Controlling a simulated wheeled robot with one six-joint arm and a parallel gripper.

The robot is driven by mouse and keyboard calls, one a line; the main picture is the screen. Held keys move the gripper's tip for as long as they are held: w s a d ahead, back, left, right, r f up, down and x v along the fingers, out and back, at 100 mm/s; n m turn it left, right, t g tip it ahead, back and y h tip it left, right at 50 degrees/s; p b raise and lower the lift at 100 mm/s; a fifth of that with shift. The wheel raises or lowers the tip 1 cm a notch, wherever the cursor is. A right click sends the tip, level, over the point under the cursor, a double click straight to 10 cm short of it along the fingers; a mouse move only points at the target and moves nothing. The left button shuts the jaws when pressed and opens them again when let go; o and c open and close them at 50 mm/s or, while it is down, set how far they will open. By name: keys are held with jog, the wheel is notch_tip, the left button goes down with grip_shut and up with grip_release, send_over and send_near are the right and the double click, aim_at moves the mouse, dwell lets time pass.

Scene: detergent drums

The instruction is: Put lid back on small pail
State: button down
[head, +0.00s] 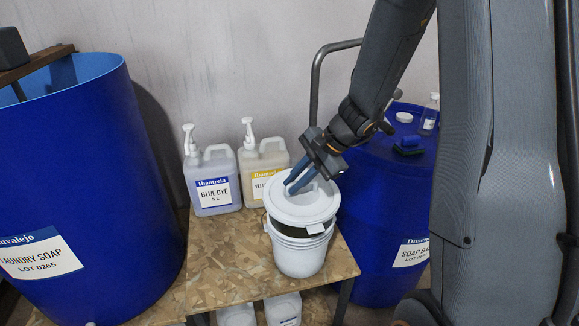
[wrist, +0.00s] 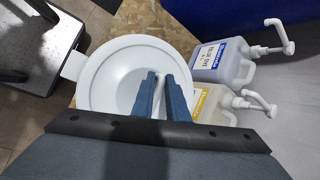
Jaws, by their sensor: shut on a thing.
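The small white pail (head: 300,259) stands on the chipboard table top. The white round lid (head: 308,208) is over the pail mouth, with a dark gap showing between lid and pail at the left, so it sits above the rim there. Its tab points to the front in the head view. My gripper (head: 297,184) comes down from the upper right and is shut on the raised grip in the middle of the lid. In the wrist view the lid (wrist: 108,92) hides the pail, and the blue fingers (wrist: 163,90) close on its grip.
Blue dye (head: 212,183) and yellow dye (head: 262,165) pump jugs stand behind the pail. A big open blue drum (head: 70,190) is at left. A closed blue drum (head: 375,225) with small items on top is close at right. The front left of the table (head: 228,265) is clear.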

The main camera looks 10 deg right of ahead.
aim_at(299, 196)
jog(key=shift+w+a, duration=0.1)
jog(key=shift+w, duration=0.15)
notch_tip(299, 196, down, 4)
jog(key=b, duration=0.4)
jog(key=shift+f, duration=0.25)
jog(key=shift+f+b, duration=0.8)
jog(key=shift+f, duration=0.1)
jog(key=shift+s+r, duration=0.1)
jog(key=shift+s, duration=0.2)
dwell(0.5)
jog(key=shift+f+b, duration=0.2)
jog(key=shift+b, duration=0.25)
dwell(0.7)
dwell(0.4)
jog(key=c, duration=1.2)
grip_release()
